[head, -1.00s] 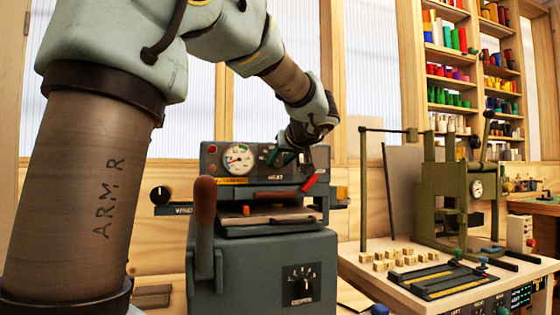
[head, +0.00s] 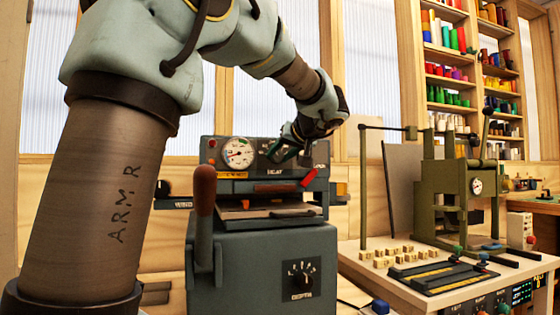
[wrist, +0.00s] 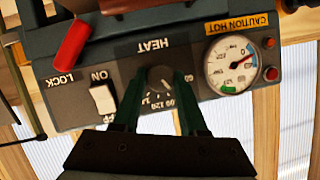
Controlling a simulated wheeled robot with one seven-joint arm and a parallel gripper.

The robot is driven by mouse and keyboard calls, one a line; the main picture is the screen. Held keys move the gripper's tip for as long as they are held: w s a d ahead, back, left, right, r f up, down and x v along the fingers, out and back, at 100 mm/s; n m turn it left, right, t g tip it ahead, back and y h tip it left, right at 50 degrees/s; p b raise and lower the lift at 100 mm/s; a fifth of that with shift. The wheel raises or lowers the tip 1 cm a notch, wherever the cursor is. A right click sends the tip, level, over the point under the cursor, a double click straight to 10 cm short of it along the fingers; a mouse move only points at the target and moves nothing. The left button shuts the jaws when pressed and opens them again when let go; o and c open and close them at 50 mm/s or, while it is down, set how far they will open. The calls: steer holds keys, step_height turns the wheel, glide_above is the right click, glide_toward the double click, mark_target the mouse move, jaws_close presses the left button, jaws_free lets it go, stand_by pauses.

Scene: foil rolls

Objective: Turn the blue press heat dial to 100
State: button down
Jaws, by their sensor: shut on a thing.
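The blue-grey press (head: 262,248) stands in the middle of the head view. Its heat dial (wrist: 160,76) is on the upper front panel, above the HEAT label in the head view. In the wrist view the panel is upside down and the dial sits between my gripper's fingers. My gripper (head: 283,152) is shut on the dial; its dark green fingers (wrist: 161,84) flank the knob. Scale numbers including 60 and 120 show around the dial, but the fingers hide part of the scale. I cannot read the pointer exactly.
A round gauge (wrist: 230,65), a white ON switch (wrist: 103,98) and a red LOCK lever (wrist: 73,43) are near the dial. A DEPTH dial (head: 301,275) is on the lower front. A green press (head: 455,200) stands on the right bench.

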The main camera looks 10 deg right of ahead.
steer(key=shift+m+y+b, duration=0.7)
steer(key=shift+m+b, duration=0.1)
steer(key=shift+m, duration=0.2)
steer(key=shift+c, duration=2.2)
jaws_free()
steer(key=shift+d, duration=0.1)
steer(key=b+v, duration=0.1)
steer(key=v, duration=0.9)
steer(key=shift+s, duration=0.35)
steer(key=shift+d, duration=0.1)
